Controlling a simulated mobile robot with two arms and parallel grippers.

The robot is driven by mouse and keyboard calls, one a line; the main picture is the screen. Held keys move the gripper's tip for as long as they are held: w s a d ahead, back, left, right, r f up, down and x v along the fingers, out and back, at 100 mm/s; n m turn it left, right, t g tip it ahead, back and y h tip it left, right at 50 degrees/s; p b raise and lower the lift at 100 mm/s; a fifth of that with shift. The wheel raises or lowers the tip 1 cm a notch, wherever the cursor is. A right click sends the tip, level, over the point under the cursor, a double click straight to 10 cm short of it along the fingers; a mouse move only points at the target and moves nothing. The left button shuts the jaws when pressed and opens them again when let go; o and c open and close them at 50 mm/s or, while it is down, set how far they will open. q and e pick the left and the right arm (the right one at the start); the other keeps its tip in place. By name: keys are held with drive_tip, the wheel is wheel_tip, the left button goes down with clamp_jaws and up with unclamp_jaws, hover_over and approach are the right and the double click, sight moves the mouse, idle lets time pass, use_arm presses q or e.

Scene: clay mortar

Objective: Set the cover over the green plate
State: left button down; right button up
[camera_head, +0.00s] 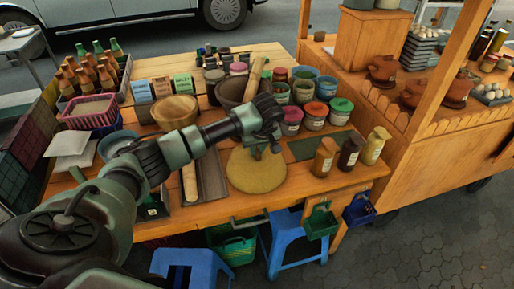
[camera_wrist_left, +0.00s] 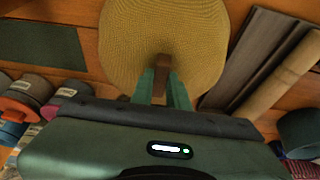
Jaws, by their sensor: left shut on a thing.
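The cover (camera_head: 257,176) is a round, tan, woven disc at the front middle of the wooden table. In the left wrist view the cover (camera_wrist_left: 165,28) has a brown handle (camera_wrist_left: 161,70) at its near side. My left gripper (camera_head: 265,150) is shut on this handle, and its green fingers (camera_wrist_left: 163,86) sit on both sides of it. I cannot tell whether the cover touches the table. A flat, dark green rectangle (camera_head: 314,147) lies right of the cover. No other green plate shows, and the cover may hide what is under it. My right gripper is out of view.
Left of the cover lie a dark tray (camera_head: 212,178) and a wooden rolling pin (camera_head: 189,183). Behind are a mortar (camera_head: 232,92) and several lidded jars (camera_head: 314,112). Bottles (camera_head: 325,157) stand at the right front corner. The table's front edge is close to the cover.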

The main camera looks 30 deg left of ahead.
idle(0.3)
use_arm(q)
drive_tip(key=c, duration=1.3)
unclamp_jaws()
